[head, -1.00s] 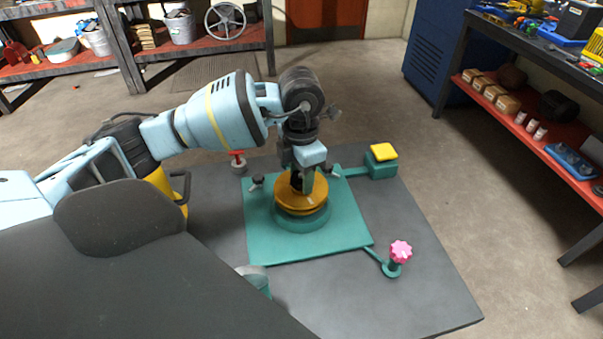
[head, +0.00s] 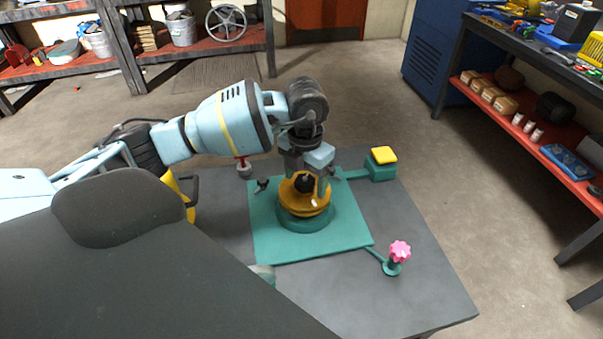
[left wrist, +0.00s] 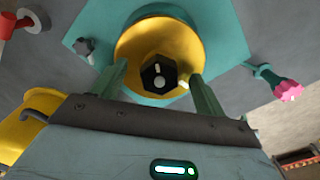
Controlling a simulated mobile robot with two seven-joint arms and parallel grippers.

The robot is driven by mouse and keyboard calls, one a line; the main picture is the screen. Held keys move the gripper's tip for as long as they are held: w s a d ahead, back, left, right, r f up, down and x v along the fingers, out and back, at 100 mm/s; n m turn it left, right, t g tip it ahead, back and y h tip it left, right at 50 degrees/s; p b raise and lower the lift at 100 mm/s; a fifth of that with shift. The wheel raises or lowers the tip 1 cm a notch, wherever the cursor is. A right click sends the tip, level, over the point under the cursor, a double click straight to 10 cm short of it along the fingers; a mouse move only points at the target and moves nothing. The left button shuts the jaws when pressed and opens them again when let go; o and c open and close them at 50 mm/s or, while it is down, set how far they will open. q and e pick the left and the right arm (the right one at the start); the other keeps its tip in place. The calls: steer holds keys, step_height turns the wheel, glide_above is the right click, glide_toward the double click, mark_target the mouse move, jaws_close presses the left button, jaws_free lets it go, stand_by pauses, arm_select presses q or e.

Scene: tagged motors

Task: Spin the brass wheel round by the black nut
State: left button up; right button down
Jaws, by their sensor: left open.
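The brass wheel (head: 292,208) lies flat on a round green base on a green plate (head: 345,232). The black nut (head: 305,184) stands at its middle; in the left wrist view the nut (left wrist: 158,76) is six-sided with a pale mark, and the wheel (left wrist: 150,38) spreads around it. My left gripper (head: 306,178) is open over the wheel. In the left wrist view its green fingers (left wrist: 157,72) stand on either side of the nut, with gaps showing; whether they reach down to its height I cannot tell. My right gripper is not in view.
Around the wheel are a yellow button block (head: 383,156), a pink knob (head: 400,250), a red-handled valve (head: 243,168) and small dark knobs, one at left (head: 262,185). The grey tabletop (head: 425,290) is bare at front right. Shelves (head: 520,130) stand beyond.

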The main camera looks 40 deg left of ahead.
arm_select(q)
steer(key=shift+r+n+p, duration=0.3)
steer(key=shift+n+p, duration=0.2)
steer(key=shift+n, duration=0.7)
steer(key=n+p, duration=0.1)
steer(key=n, duration=0.2)
steer(key=n+p, duration=0.2)
steer(key=n, duration=0.1)
steer(key=shift+n, duration=0.4)
steer(key=shift+f+n+p, duration=0.15)
steer(key=shift+n+p, duration=0.3)
steer(key=shift+n, duration=0.15)
steer(key=shift+f, duration=0.2)
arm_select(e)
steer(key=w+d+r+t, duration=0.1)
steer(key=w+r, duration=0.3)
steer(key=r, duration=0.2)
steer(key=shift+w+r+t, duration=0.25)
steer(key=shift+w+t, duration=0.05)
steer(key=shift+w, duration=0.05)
